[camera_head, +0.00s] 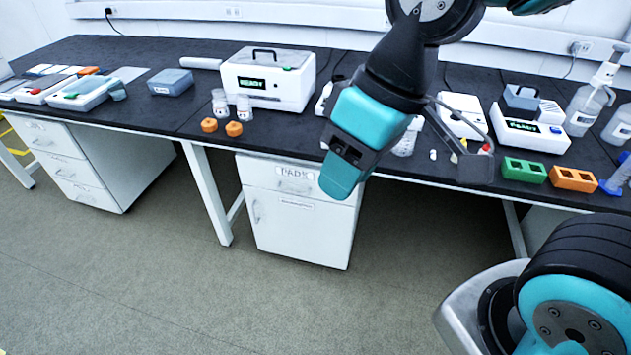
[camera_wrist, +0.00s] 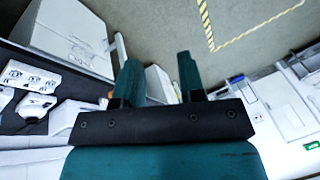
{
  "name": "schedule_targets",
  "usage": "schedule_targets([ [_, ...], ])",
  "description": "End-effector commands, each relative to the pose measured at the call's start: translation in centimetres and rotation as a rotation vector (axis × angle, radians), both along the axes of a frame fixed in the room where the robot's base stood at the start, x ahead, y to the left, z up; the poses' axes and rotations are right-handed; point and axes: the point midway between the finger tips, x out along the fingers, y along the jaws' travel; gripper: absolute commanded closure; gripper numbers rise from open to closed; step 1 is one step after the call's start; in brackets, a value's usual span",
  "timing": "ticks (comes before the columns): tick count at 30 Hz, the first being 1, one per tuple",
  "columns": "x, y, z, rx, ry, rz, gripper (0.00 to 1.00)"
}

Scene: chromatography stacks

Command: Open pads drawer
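The pads drawer (camera_head: 262,174) is the top front of a white cabinet under the bench in the head view, with a "PADS" label on it. It looks shut, flush with the cabinet. My gripper (camera_head: 341,178) hangs in front of the bench edge and hides the drawer's right end. I cannot tell from this view how far it is from the drawer. In the wrist view my gripper (camera_wrist: 158,78) shows two teal fingers apart, with nothing held between them. White cabinet surfaces show beyond them, but no drawer can be told apart there.
Below the drawer is a cabinet door (camera_head: 300,230) with a side handle. The dark benchtop (camera_head: 180,105) carries a white READY device (camera_head: 268,85), orange pieces (camera_head: 209,125), and green (camera_head: 523,170) and orange (camera_head: 573,179) racks. Another drawer cabinet (camera_head: 70,165) stands left. The front floor (camera_head: 200,300) is clear.

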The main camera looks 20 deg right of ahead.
Motion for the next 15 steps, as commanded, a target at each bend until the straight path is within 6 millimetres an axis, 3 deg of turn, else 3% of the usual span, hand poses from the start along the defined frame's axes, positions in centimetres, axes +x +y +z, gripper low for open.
schedule_targets([
  [5, 11.3, 1.1, -3.3, -0.071, -0.116, -0.085, 0.64],
  [8, 18.8, 1.5, -6.4, -0.138, -0.218, -0.137, 0.64],
  [12, 28.1, 2.2, -12.0, -0.248, -0.371, -0.182, 0.64],
  [15, 33.5, 2.6, -16.6, -0.338, -0.486, -0.194, 0.64],
])
